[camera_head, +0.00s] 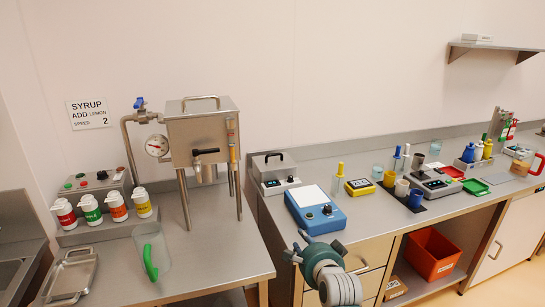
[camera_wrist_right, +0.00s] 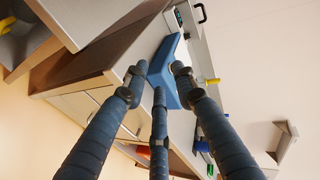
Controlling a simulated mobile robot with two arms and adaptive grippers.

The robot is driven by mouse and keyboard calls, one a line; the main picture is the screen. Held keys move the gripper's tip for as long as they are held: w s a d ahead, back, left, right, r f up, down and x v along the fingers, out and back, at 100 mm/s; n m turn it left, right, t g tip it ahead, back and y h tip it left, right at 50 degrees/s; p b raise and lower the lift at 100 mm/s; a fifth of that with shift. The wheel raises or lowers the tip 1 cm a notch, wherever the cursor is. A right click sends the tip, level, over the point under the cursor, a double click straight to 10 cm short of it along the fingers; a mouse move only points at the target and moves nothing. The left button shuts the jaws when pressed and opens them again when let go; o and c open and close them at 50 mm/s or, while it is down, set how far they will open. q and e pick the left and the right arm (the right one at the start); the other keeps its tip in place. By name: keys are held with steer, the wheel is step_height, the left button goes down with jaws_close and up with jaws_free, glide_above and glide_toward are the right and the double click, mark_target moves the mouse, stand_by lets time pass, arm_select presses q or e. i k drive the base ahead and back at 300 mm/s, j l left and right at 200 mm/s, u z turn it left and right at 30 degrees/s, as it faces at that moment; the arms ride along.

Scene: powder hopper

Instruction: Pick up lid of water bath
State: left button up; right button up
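The water bath (camera_head: 277,184) is a small grey metal box with a display on its front, standing at the left end of the right-hand counter. In the right wrist view the dark handle (camera_wrist_right: 201,13) shows at the top edge. My right gripper (camera_head: 301,243) is in front of the counter, below and to the right of the bath and apart from it. Its fingers (camera_wrist_right: 158,80) are spread with nothing between them. My left gripper is not in view.
A blue device with a white top (camera_head: 315,208) stands between my right gripper and the bath. The steel hopper (camera_head: 200,135) stands on the left counter. A glass pitcher with a green handle (camera_head: 153,252) and several capped bottles (camera_head: 91,209) are further left.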

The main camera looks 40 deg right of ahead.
mark_target(274, 161)
steer(key=i+l, duration=0.55)
steer(key=i, duration=0.2)
steer(key=i+l, duration=0.6)
steer(key=i, duration=0.15)
